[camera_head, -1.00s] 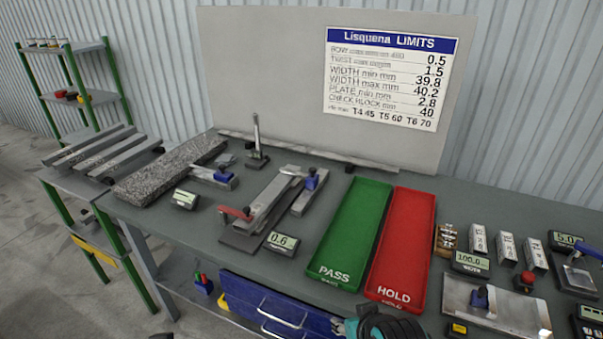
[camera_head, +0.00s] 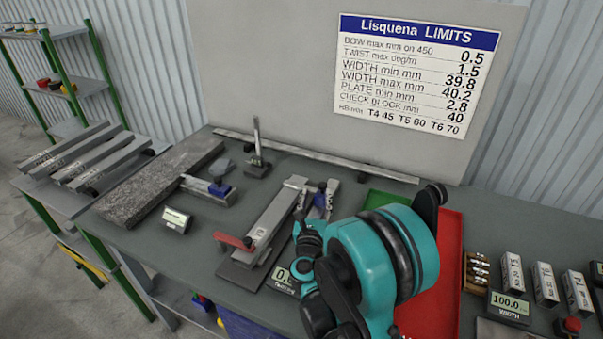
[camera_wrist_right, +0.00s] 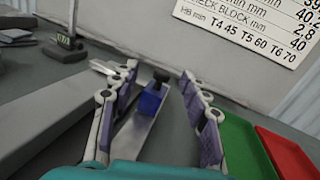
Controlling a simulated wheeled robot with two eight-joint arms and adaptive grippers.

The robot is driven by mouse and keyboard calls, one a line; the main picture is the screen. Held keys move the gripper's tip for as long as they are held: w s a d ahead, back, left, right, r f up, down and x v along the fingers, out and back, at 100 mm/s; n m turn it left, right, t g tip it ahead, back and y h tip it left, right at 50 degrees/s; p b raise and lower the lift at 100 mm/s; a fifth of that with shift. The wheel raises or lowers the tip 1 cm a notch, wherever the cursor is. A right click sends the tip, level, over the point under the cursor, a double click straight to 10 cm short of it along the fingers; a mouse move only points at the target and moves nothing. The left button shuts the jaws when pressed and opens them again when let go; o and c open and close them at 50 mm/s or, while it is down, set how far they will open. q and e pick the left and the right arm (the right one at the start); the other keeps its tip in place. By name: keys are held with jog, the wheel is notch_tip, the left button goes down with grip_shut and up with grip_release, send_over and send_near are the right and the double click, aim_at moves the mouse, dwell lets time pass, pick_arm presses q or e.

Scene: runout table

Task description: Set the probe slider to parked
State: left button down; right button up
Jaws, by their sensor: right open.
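What I take for the probe slider, a blue block with a black knob (camera_wrist_right: 152,98), sits on a pale metal rail (camera_wrist_right: 133,138) near its far end in the right wrist view. In the head view its blue body (camera_head: 319,198) shows beside the long grey bar fixture, partly covered by my gripper. My right gripper (camera_wrist_right: 158,75) is open, its two purple-padded fingers on either side of the block with gaps. It also shows in the head view (camera_head: 317,205), reaching over the rail. No parked mark is legible. My left gripper is not in view.
A red clamp lever (camera_head: 235,241) and a display (camera_head: 284,279) are close by. The green tray (camera_wrist_right: 243,148) and red tray (camera_wrist_right: 290,150) lie to the right. A granite slab (camera_head: 160,182) and another blue-block gauge (camera_head: 218,188) lie left. A backboard stands behind.

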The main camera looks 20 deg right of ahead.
aim_at(322, 187)
jog(key=shift+w+d+f+m+g+h, duration=0.1)
jog(key=shift+d+f+m+g+h, duration=0.15)
jog(key=shift+f+m, duration=0.25)
jog(key=shift+w+d+f+m+g+h, duration=0.15)
jog(key=shift+d+f+m, duration=0.25)
jog(key=shift+m, duration=0.2)
jog(key=b+x, duration=0.1)
jog(key=x, duration=0.6)
jog(key=shift+w, duration=0.1)
grip_shut()
